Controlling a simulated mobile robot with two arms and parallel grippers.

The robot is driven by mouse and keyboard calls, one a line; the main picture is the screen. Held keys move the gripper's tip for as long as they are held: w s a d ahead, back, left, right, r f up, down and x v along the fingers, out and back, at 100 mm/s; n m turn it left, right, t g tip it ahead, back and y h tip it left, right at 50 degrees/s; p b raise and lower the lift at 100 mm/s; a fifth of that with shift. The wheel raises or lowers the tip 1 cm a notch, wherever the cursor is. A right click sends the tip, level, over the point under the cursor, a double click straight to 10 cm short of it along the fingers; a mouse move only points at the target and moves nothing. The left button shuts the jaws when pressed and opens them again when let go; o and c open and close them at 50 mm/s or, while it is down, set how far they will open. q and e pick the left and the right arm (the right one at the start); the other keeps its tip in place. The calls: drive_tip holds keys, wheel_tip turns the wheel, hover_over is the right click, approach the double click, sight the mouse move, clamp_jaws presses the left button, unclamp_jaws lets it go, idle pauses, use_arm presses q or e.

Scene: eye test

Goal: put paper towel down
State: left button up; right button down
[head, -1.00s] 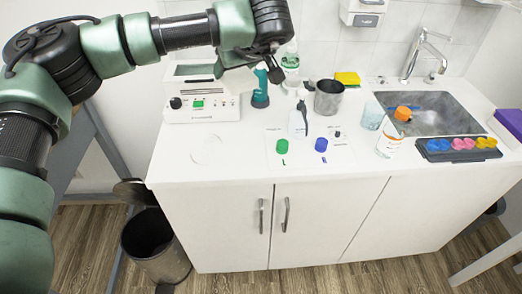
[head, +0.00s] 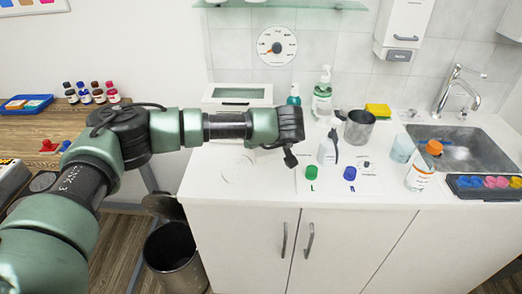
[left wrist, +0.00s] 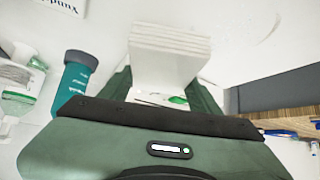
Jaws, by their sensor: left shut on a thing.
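The paper towel (left wrist: 170,48) is a white folded stack in the left wrist view. My left gripper (left wrist: 165,88) is shut on it, with a green finger on either side. In the head view my left gripper (head: 290,157) is over the counter, in front of the white device; the towel cannot be made out there, and the arm hides part of the area. A thin circle outline (head: 238,168) lies on the bare white counter (head: 225,188), left of the gripper. My right gripper is not in view.
A white device (head: 240,95) stands behind my arm. The counter's front left is clear.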

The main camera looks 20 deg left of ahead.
use_arm(q)
drive_tip(key=shift+f, duration=2.25)
drive_tip(key=o, duration=1.4)
drive_tip(key=shift+f, duration=0.1)
